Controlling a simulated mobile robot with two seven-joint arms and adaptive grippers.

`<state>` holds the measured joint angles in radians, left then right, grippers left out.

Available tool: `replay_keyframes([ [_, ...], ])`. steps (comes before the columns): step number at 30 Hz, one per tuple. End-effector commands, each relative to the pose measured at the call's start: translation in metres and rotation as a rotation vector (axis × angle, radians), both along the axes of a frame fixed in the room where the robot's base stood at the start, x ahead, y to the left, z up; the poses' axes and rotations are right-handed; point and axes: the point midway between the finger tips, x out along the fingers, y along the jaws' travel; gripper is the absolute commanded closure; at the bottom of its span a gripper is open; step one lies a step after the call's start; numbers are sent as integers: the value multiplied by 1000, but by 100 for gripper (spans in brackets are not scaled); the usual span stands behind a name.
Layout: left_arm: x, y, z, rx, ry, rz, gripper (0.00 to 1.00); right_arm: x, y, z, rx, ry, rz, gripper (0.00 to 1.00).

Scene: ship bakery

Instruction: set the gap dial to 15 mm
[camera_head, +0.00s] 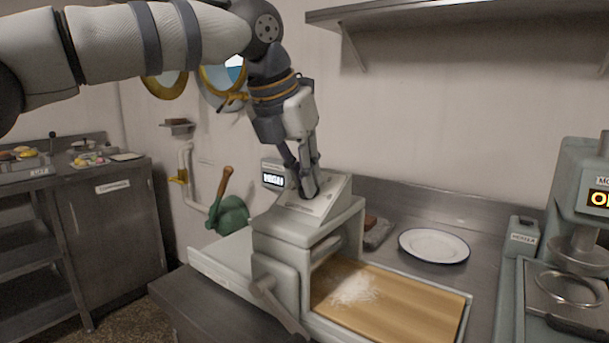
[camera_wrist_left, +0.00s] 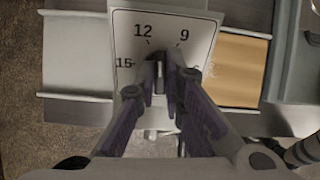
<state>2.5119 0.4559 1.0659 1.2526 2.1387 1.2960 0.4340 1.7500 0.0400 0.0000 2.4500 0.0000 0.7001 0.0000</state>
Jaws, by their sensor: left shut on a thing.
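The gap dial's white face (camera_wrist_left: 133,50) shows in the left wrist view, with the marks 15, 12 and 9 readable and a further mark partly covered by my finger. In the head view the dial plate (camera_head: 327,203) lies on the sloped top of the grey sheeter (camera_head: 285,228). My left gripper (camera_head: 309,192) comes down from above and is shut on the dial's knob (camera_wrist_left: 161,78). The fingers hide most of the knob, so I cannot tell its pointer's setting. A small lit display (camera_head: 273,180) stands beside the dial; its text is too small to read. My right gripper is not in view.
A floured wooden board (camera_head: 400,307) lies at the sheeter's right, with a white plate (camera_head: 433,246) behind it. A machine with a lit display (camera_head: 599,198) stands at far right. A wall shelf (camera_head: 440,14) hangs above.

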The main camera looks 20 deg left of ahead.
Motion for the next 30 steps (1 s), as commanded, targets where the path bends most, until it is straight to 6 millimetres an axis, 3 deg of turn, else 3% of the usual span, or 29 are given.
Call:
replay_keyframes([
  [30, -1, 4, 0, -454, 161, 832, 100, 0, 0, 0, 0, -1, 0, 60],
])
